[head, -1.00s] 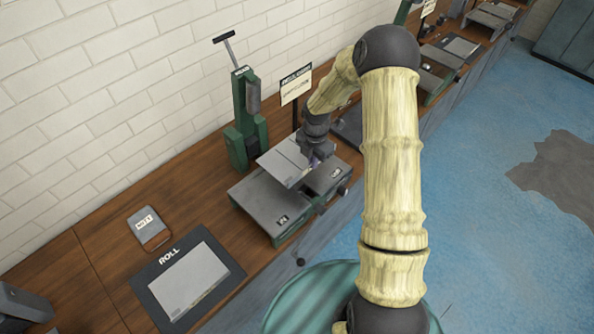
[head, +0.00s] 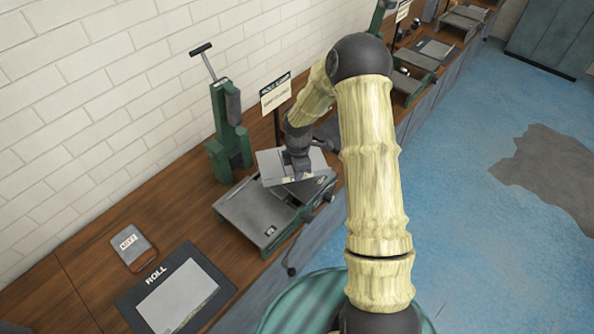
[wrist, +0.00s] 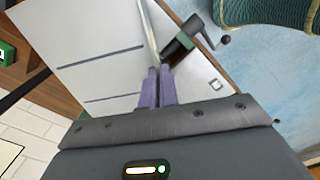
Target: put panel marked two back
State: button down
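My gripper (head: 297,175) is shut on a light grey panel (head: 272,167), which it holds above the green-framed bench fixture (head: 268,252). In the wrist view the two purple fingers (wrist: 157,88) are close together on a thin upright edge or ridge of the panel (wrist: 85,50). Dark lines cross the panel there, and a small square mark sits at its right; I cannot read a two on it. The fixture's left grey plate (head: 250,207) is bare and carries a small label. The held panel and my gripper hide part of the fixture's right side.
A tall green press (head: 228,130) stands behind the fixture, with a sign (head: 275,92) on a post to its right. A ROLL board (head: 180,290) and a small tagged plate (head: 132,247) lie on the wooden bench to the left. A dark lever (wrist: 180,45) shows close beyond the fingers.

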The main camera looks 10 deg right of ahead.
jog(key=m, duration=0.2)
jog(key=f+m+b, duration=0.1)
jog(key=m, duration=0.2)
jog(key=f+m, duration=0.1)
jog(key=m, duration=0.2)
jog(key=shift+s+f+b, duration=0.2)
jog(key=shift+s+b, duration=0.1)
jog(key=shift+s, duration=0.05)
jog(key=m, duration=0.2)
jog(key=f+m, duration=0.1)
jog(key=m+b, duration=0.1)
jog(key=m, duration=0.1)
jog(key=shift+s+f+m, duration=0.2)
jog(key=shift+s+m, duration=0.05)
jog(key=shift+m, duration=0.05)
jog(key=m, duration=0.2)
jog(key=f+m, duration=0.1)
jog(key=m, duration=0.1)
jog(key=shift+s+m+b, duration=0.15)
jog(key=shift+m+b, duration=0.15)
